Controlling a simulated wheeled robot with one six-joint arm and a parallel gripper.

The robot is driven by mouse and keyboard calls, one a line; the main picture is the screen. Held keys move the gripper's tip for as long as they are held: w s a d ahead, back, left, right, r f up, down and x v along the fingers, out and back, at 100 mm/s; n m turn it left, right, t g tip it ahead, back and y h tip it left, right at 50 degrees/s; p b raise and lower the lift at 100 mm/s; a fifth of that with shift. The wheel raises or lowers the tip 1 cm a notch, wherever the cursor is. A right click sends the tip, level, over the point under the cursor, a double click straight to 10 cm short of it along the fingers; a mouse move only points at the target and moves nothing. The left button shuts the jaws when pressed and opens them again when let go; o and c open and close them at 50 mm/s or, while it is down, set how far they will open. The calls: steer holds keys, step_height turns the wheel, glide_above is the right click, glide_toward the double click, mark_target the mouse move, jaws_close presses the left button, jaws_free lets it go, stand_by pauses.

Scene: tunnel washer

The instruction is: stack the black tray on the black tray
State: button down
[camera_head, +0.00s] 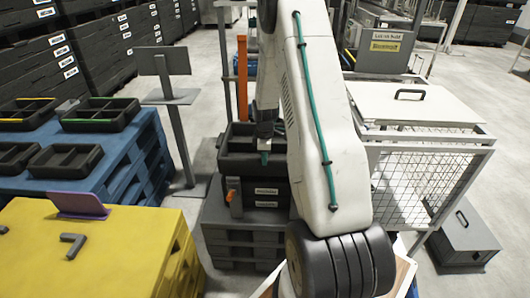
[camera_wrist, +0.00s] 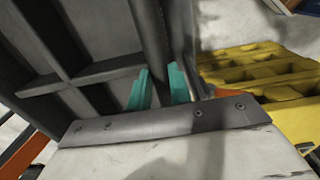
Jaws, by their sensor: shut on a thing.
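A black tray with compartments (camera_head: 236,162) sits at the top of a dark stack in the middle of the head view. My gripper (camera_head: 265,155) is at its right part, partly hidden by my arm. In the wrist view, the teal fingertips (camera_wrist: 160,90) are shut on a wall of this black tray, whose dividers (camera_wrist: 75,78) fill the left side. Below it is another black tray or box with a label (camera_head: 266,191). I cannot tell whether the two touch. Several more black trays lie on the blue pallet stack, one with a green strip (camera_head: 101,114) and one empty (camera_head: 66,160).
Dark pallets (camera_head: 238,237) carry the stack. A yellow block (camera_head: 110,250) with a purple plate (camera_head: 79,205) stands at front left, beside the blue pallets (camera_head: 125,150). A grey stand (camera_head: 171,96) is left of the stack. A white wire cage (camera_head: 410,185) stands right.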

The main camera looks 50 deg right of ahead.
steer(key=shift+f, duration=2)
steer(key=c, duration=1.2)
jaws_free()
step_height(320, 180, up, 8)
steer(key=shift+f, duration=0.1)
